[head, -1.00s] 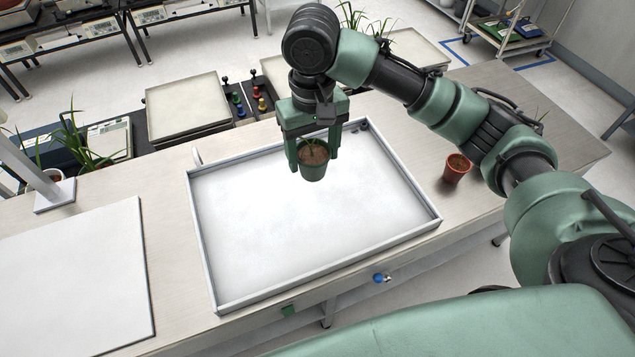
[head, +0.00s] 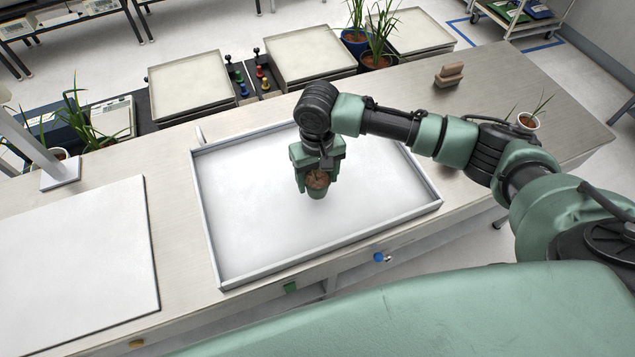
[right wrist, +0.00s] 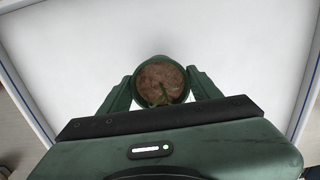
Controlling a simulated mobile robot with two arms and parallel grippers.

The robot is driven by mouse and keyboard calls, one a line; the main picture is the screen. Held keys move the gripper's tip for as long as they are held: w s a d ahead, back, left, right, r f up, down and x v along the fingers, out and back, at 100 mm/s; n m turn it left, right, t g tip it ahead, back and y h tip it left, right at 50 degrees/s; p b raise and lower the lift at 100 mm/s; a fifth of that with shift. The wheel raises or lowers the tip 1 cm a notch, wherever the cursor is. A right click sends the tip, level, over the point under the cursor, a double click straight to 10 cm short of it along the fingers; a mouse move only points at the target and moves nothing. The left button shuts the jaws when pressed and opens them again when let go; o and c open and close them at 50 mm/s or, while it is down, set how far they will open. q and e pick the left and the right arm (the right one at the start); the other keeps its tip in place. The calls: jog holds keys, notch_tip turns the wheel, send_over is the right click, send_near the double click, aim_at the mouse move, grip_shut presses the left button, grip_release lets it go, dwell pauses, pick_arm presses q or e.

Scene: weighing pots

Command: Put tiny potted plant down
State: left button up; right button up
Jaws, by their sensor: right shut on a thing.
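The tiny potted plant (head: 317,191) is a small green pot with brown soil; a small green sprout shows in the right wrist view (right wrist: 160,84). My right gripper (head: 316,181) is shut on the pot, with a finger on either side. The pot is upright over the middle of the white, low-walled tray (head: 240,283), close to its floor. I cannot tell whether its base touches the floor. My left gripper is not in view.
A flat white board (head: 75,265) lies on the bench to the left. A small white pot with a plant (head: 528,121) and a brown block (head: 449,75) stand at the right. The tray floor around the held pot is clear.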

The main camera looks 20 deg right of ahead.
aim_at(318, 180)
jog(key=shift+f, duration=1.45)
jog(key=shift+f, duration=0.1)
jog(key=o, duration=1.6)
notch_tip(318, 180, up, 12)
jog(key=shift+r+b, duration=0.15)
jog(key=shift+b, duration=0.4)
